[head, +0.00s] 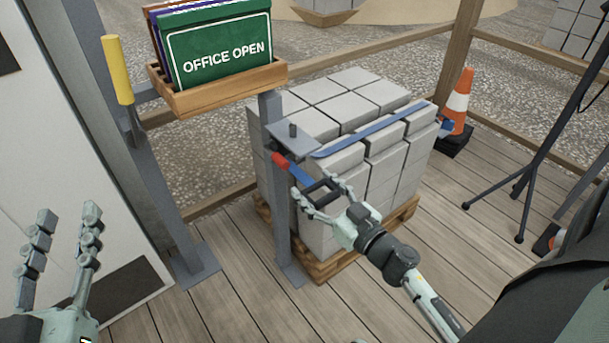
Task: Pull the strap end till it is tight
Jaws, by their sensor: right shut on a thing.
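A blue strap (375,130) runs across the top of a stack of grey blocks (345,112) to a grey metal plate (293,138) on a post. Below the plate hangs the blue strap end (300,174), with a red part (281,160) at its upper left and a black loop handle (322,187) at its lower end. My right gripper (320,202) is shut on the black loop handle, in front of the blocks. Its fingers hide part of the handle. My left gripper (58,240) is open and empty at the lower left, well away from the strap.
The blocks stand on a wooden pallet (325,268). A wooden tray (222,92) with a green "OFFICE OPEN" sign (220,50) sits above the post. A traffic cone (458,103) and a black tripod (530,165) stand right. The plank floor (460,235) is partly clear.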

